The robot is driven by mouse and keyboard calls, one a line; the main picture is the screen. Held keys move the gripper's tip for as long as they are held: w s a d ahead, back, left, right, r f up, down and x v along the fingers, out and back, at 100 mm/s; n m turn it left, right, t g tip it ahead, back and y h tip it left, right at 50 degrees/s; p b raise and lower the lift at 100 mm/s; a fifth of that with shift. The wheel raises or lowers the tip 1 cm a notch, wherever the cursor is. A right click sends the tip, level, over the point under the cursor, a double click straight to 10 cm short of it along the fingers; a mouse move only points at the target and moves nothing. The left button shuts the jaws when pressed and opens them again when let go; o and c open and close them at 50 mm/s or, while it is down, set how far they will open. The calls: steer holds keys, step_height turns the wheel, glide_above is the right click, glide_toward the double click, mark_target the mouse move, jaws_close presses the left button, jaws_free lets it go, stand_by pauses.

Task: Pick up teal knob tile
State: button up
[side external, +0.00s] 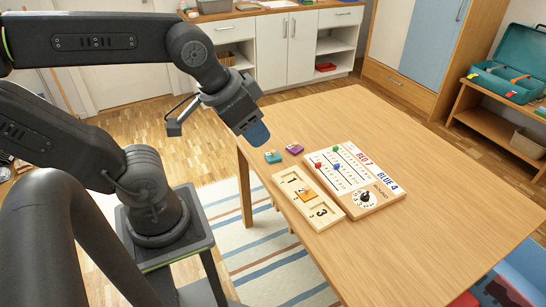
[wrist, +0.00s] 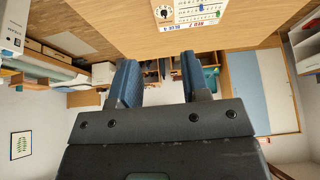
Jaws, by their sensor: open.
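The teal knob tile (side external: 272,156) lies on the wooden table near its left edge in the side view, with a small orange-yellow knob on top. A purple tile (side external: 294,149) lies just right of it. A wooden tray (side external: 331,212) with numbered slots sits in front of them and holds an orange tile (side external: 306,194). My gripper (side external: 257,133) is above and to the left of the teal tile, apart from it. In the wrist view my gripper (wrist: 157,80) has its two blue fingers spread with nothing between them. The teal tile is not visible in the wrist view.
A score board (side external: 378,190) with red, green and blue pegs and a dial lies right of the tray; it also shows upside down in the wrist view (wrist: 190,22). The right part of the table (side external: 450,190) is clear. A teal toolbox (side external: 505,78) stands on a shelf far right.

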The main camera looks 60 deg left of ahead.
steer(key=shift+o, duration=0.7)
steer(key=m+g, duration=0.6)
steer(key=m, duration=1.3)
glide_above(273, 151)
steer(key=f, duration=2.8)
steer(key=shift+s+d+f, duration=0.1)
steer(key=shift+d+f, duration=0.1)
steer(key=shift+d, duration=0.1)
steer(key=shift+a+f, duration=0.2)
steer(key=shift+f, duration=1.25)
steer(key=shift+a+f, duration=0.15)
steer(key=shift+f, duration=1.3)
